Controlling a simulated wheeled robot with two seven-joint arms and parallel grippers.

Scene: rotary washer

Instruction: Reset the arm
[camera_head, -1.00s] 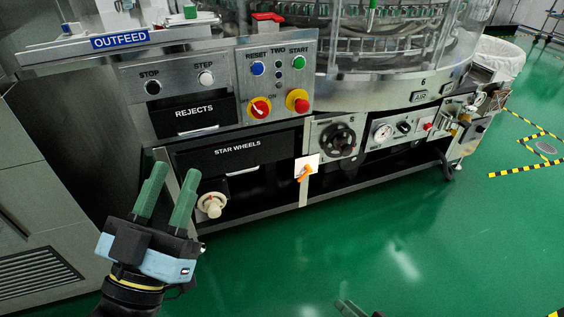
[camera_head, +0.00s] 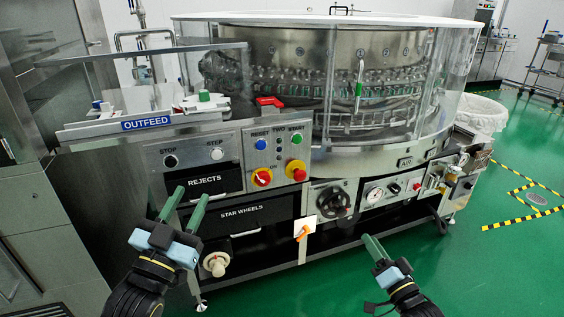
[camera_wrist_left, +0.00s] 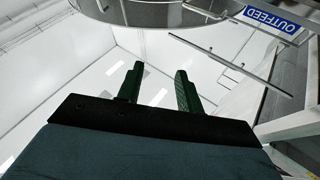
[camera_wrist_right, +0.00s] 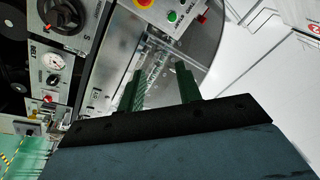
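My left gripper (camera_head: 193,193) has two green fingers held apart with nothing between them. It points up in front of the machine's lower left panel, near the REJECTS drawer (camera_head: 204,182). The left wrist view shows the same empty gap (camera_wrist_left: 160,68) against pale walls. My right gripper (camera_head: 371,237) is lower and further right, above the green floor in front of the machine's base. Its fingers look close together in the head view, but the right wrist view (camera_wrist_right: 158,68) shows them apart and empty.
The rotary washer (camera_head: 330,85) fills the middle behind its clear guard. Its front carries STOP and STEP buttons, a red emergency button (camera_head: 299,175), a black dial (camera_head: 335,202) and a gauge (camera_head: 374,195). A grey cabinet (camera_head: 30,225) stands at left.

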